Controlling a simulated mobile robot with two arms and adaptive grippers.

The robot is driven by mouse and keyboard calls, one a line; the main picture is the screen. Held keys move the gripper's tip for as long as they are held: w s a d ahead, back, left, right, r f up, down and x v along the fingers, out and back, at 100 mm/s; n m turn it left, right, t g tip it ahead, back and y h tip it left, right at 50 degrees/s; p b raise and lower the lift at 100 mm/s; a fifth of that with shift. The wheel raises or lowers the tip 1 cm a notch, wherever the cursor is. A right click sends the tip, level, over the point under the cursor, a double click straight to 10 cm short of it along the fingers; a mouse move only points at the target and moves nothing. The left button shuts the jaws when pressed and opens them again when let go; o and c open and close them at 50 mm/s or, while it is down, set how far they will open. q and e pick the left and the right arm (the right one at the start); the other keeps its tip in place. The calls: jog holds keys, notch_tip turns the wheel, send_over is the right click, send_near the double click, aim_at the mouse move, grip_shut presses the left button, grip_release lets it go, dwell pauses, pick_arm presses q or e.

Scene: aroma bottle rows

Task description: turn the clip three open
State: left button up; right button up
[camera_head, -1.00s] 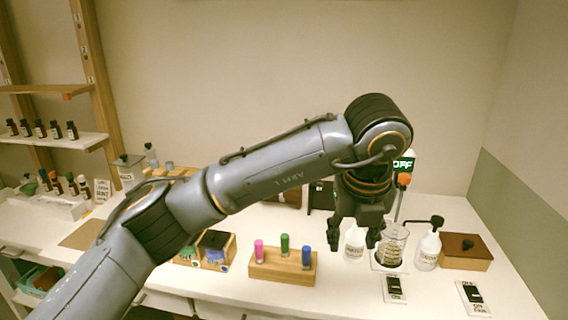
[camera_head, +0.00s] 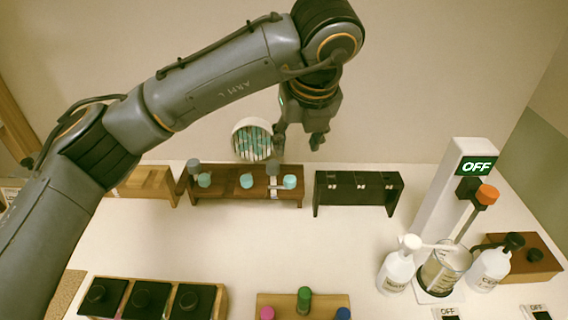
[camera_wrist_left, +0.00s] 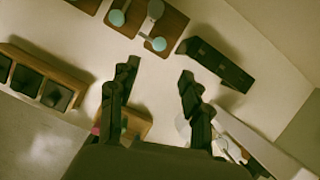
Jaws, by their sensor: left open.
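A brown wooden rack (camera_head: 235,198) stands at the back of the counter, with teal round caps (camera_head: 246,181) and grey clip-like parts on it. The rightmost grey clip (camera_head: 272,184) sits beside a teal cap at the rack's right end. The rack also shows at the top of the left wrist view (camera_wrist_left: 172,22). I cannot read any number on the clips. My left gripper (camera_head: 297,143) is open and empty, pointing down above the right end of the rack in the picture. Its two fingers (camera_wrist_left: 158,74) stand apart in the left wrist view. My right gripper is not in view.
A black stand (camera_head: 358,190) is right of the rack. A round white-rimmed disc (camera_head: 238,130) shows behind the left finger. A dispenser marked OFF (camera_head: 447,185) and white bottles (camera_head: 397,270) stand at right. Black-lidded boxes (camera_head: 150,298) are in front. The middle counter is clear.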

aim_at(290, 178)
pick_arm(q)
jog(key=p+x, duration=0.1)
jog(key=x, duration=1)
jog(key=shift+f+p, duration=0.25)
jog(key=shift+p, duration=0.15)
jog(key=shift+w+f, duration=0.25)
jog(key=shift+f, duration=0.45)
jog(key=c, duration=0.9)
grip_shut()
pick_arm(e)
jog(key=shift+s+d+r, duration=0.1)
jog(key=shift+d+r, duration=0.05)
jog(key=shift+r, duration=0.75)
